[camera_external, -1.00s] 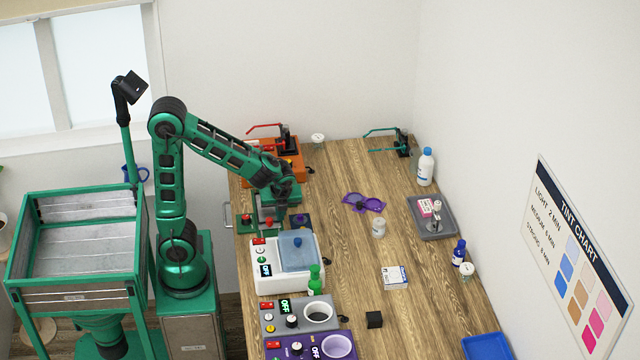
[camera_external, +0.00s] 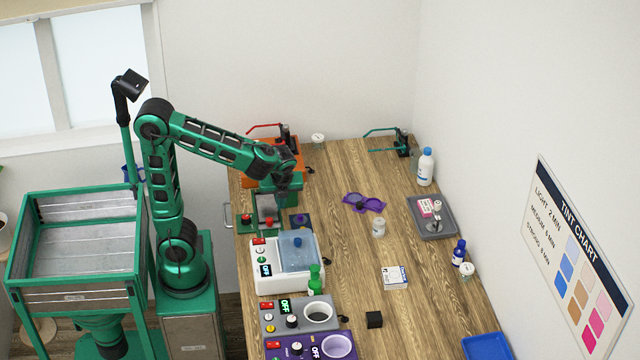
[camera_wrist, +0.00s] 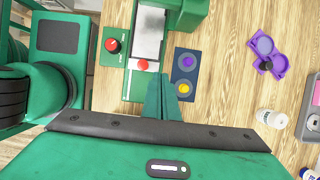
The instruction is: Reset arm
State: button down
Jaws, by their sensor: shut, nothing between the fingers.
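My gripper (camera_external: 283,188) is at the end of my green arm, above the left side of the wooden bench (camera_external: 345,235). In the wrist view its two green fingers (camera_wrist: 162,92) are shut together with nothing between them. They show in front of the green device with a grey plate (camera_wrist: 147,38) and red knobs. A small dark blue panel (camera_wrist: 186,74) with a purple and a yellow round spot lies just right of the fingers. In the outside view my wrist partly hides the green device.
A white machine with a blue lid (camera_external: 297,250) and a green bottle (camera_external: 315,278) stand nearer on the bench. An orange device (camera_external: 287,150) is behind my gripper.

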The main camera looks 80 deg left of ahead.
jog(key=s+d+f+n+g+h, duration=0.15)
jog(key=s+d+f, duration=0.25)
jog(key=s, duration=0.4)
jog(key=s+d+f+n+g+h, duration=0.1)
jog(key=s+d+f+n, duration=0.25)
jog(key=s, duration=0.45)
jog(key=s+d+r+n+t+h, duration=0.1)
jog(key=s+d+r+n+t, duration=0.1)
jog(key=d+n, duration=0.4)
jog(key=d, duration=0.4)
jog(key=shift+s+d+r+n+h, duration=0.15)
jog(key=shift+s+d+n+h, duration=0.15)
jog(key=shift+d+h, duration=0.1)
jog(key=shift+w, duration=0.15)
jog(key=shift+w+f, duration=0.25)
jog(key=shift+w, duration=0.25)
dwell(0.4)
